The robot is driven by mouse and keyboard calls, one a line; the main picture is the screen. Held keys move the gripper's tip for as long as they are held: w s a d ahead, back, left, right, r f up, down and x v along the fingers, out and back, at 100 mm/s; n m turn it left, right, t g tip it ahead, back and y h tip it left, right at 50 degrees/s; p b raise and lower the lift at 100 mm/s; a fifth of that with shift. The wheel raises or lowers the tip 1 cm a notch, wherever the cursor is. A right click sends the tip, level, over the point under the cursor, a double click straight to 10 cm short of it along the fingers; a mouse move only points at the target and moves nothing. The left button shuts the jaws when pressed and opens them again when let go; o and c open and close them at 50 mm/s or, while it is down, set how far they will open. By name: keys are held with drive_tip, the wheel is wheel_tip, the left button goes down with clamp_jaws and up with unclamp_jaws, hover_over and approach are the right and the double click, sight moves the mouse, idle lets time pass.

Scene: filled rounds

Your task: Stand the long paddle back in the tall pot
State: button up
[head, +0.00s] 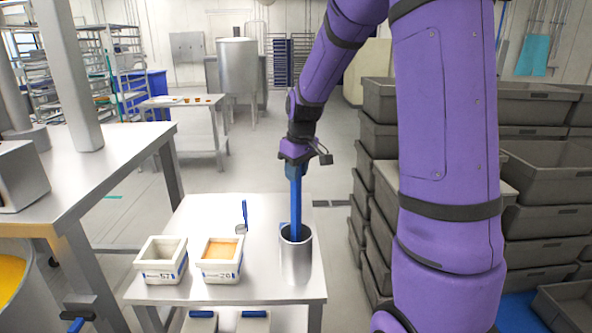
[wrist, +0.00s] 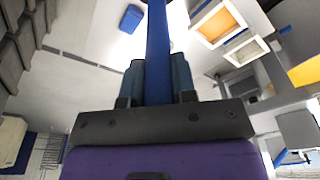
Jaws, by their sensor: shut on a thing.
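The long paddle (head: 296,205) is blue and hangs close to upright below my gripper (head: 293,164). My gripper is shut on its upper part. The tall pot (head: 296,262) is a grey metal cylinder near the right front of the small steel table (head: 225,289). The paddle's lower end overlaps the pot's dark mouth and appears to be inside it; how deep is hidden by the front wall. In the wrist view the paddle (wrist: 157,45) runs from between the fingers (wrist: 157,85) out past the top edge. I cannot make out the pot there.
Left of the pot stand two white tubs, one pale inside (head: 161,262) and one with orange contents (head: 220,260). A small blue-handled tool (head: 242,218) is behind them. A flat blue piece (wrist: 131,18) lies near the paddle. Stacked grey crates (head: 378,190) stand close on the right.

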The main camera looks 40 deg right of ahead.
drive_tip(key=o, duration=1)
wheel_tip(320, 180, up, 11)
drive_tip(key=s, duration=0.1)
drive_tip(key=shift+s+d+f, duration=0.15)
drive_tip(key=shift+s, duration=0.15)
drive_tip(key=s+a+r+m+t, duration=0.1)
drive_tip(key=s+a, duration=0.5)
drive_tip(key=s, duration=0.6)
drive_tip(key=s+a+r+m+t, duration=0.1)
drive_tip(key=s+a+r+t, duration=0.1)
drive_tip(key=s+a, duration=0.5)
drive_tip(key=s, duration=0.6)
drive_tip(key=shift+a+r, duration=0.2)
drive_tip(key=shift+r, duration=0.05)
